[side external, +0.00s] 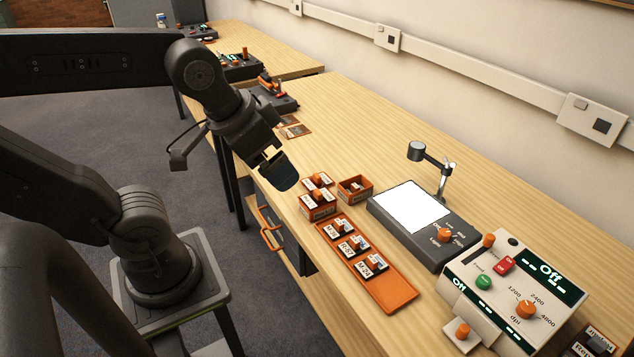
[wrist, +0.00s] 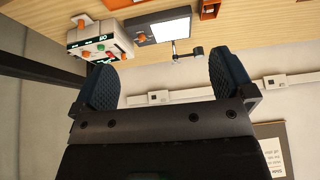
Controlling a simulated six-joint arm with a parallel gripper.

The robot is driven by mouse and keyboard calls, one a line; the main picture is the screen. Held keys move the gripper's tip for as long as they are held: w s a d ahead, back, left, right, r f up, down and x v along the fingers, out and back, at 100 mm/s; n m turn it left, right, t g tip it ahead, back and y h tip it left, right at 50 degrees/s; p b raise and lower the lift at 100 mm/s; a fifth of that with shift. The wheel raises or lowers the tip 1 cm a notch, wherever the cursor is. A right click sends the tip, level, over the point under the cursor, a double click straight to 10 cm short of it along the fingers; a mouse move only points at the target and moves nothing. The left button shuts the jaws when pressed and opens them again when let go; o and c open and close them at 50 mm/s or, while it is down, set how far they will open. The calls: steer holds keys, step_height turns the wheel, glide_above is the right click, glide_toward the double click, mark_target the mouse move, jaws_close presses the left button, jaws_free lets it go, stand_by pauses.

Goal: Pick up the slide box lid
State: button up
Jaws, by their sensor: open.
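Two small orange boxes sit together on the wooden table in the side view. The nearer box (side external: 318,212) has a pale label and an orange knob on top. The other box (side external: 357,193) looks open, with dark contents. A flat orange piece with a knob and label (side external: 316,180) lies just behind the nearer box; it may be the slide box lid, but I cannot tell for sure. My gripper (side external: 280,174) is open and empty, above the table's edge, left of and higher than the boxes. Its two blue fingers also show wide apart in the wrist view (wrist: 162,68).
An orange tray (side external: 398,298) with several labelled pieces lies in front of the boxes. A light box (side external: 383,219) with a bright panel and jointed stand is to their right. A scanner-like device (side external: 505,285) stands front right. Bare wood lies behind the boxes.

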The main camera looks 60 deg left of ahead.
steer(key=w+a+m+g+y, duration=0.1)
steer(key=w+a+m, duration=0.25)
steer(key=w, duration=0.25)
steer(key=m+g+y, duration=0.3)
steer(key=m+g, duration=0.2)
steer(key=m, duration=0.9)
glide_above(316, 174)
steer(key=d, duration=0.6)
step_height(316, 174, down, 16)
steer(key=f, duration=0.1)
steer(key=shift+y, duration=0.3)
steer(key=x, duration=1.3)
steer(key=shift+w+a+f, duration=0.2)
steer(key=shift+a, duration=0.35)
steer(key=c, duration=0.6)
